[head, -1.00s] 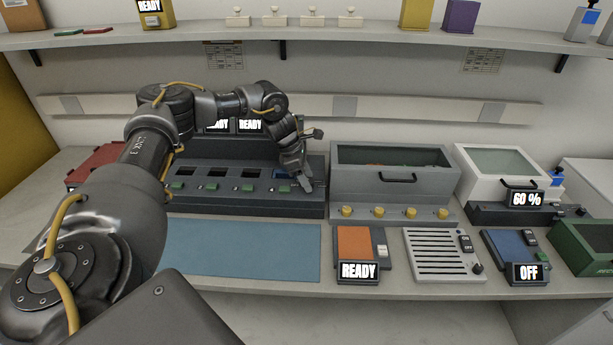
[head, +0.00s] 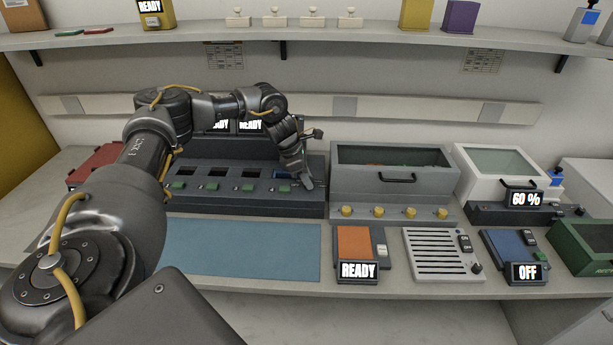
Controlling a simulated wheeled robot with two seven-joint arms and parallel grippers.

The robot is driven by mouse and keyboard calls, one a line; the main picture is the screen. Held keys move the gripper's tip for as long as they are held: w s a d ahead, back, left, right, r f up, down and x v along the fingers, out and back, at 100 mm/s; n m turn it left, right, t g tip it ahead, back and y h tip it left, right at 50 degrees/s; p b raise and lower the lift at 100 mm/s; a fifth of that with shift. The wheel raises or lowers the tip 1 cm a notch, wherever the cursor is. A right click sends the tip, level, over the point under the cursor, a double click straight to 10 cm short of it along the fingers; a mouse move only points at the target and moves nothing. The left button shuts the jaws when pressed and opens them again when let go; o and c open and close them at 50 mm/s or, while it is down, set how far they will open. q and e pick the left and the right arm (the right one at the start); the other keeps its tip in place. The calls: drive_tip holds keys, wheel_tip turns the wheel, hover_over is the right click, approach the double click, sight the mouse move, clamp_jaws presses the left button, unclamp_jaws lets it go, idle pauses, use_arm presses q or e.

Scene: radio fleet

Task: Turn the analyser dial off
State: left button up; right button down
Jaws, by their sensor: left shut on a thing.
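A long dark console (head: 225,207) stands at the back of the bench, with several bays and green buttons along its front. Two screens reading READY (head: 250,125) stand behind it, partly covered by my arm. No label marks which device is the analyser. My right gripper is out of view.
Right of the console stand a grey box with yellow knobs (head: 379,212), a dark unit reading 60 % (head: 481,213), a READY device (head: 353,243), a slatted panel (head: 436,252) and a device reading OFF (head: 508,244). A blue mat (head: 243,250) lies clear in front.

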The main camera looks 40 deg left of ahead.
use_arm(q)
drive_tip(key=n+t+y+p, duration=0.1)
drive_tip(key=n+p, duration=0.1)
drive_tip(key=n, duration=0.2)
drive_tip(key=shift+d+r+n, duration=0.1)
drive_tip(key=shift+d+n, duration=0.05)
drive_tip(key=shift+n, duration=0.25)
drive_tip(key=shift+n+t+y+p, duration=0.3)
drive_tip(key=shift+n+y+p, duration=0.45)
drive_tip(key=shift+n, duration=0.65)
drive_tip(key=o, duration=1)
drive_tip(key=shift+c, duration=0.2)
drive_tip(key=shift+s, duration=0.1)
drive_tip(key=b+v, duration=0.1)
drive_tip(key=v, duration=0.9)
drive_tip(key=shift+r+b, duration=0.3)
drive_tip(key=shift+b, duration=0.1)
